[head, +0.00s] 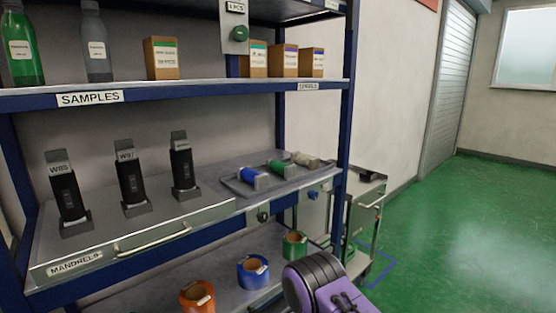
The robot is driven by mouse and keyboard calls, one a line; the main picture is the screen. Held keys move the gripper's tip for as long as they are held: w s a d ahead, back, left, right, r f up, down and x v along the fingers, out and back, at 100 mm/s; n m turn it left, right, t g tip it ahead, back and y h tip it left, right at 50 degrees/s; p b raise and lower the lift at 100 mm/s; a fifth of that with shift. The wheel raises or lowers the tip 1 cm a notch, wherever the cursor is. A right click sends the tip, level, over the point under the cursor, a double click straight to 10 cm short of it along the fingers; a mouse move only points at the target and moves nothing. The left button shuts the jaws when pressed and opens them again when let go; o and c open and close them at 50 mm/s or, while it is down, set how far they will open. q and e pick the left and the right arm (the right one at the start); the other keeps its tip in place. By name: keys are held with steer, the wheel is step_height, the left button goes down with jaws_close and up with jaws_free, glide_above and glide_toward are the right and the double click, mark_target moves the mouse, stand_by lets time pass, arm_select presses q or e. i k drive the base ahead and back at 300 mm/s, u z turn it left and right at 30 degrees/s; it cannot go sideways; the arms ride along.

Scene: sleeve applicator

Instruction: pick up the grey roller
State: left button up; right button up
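A tray (237,185) on the middle shelf holds three small rollers lying on their sides. The blue roller (248,174) is at the left and the green roller (275,167) is in the middle. The pale, greyish-cream roller (302,158) is at the right end; it is the closest to grey, and no plainly grey roller shows. A purple and black part of my own arm is at the bottom right, below the shelf. Neither gripper's fingers show, and nothing touches the rollers.
Several black mandrels (130,179) stand left of the tray, above a drawer with a handle (153,239). Orange (197,297), blue (253,271) and green (294,243) rolls are on the lower shelf. A blue post (345,120) stands right of the tray, near a metal cart (366,205). Green floor lies open at right.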

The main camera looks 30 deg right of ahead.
mark_target(313, 163)
steer(key=z, duration=0.05)
steer(key=i, duration=0.15)
steer(key=z, duration=1.2)
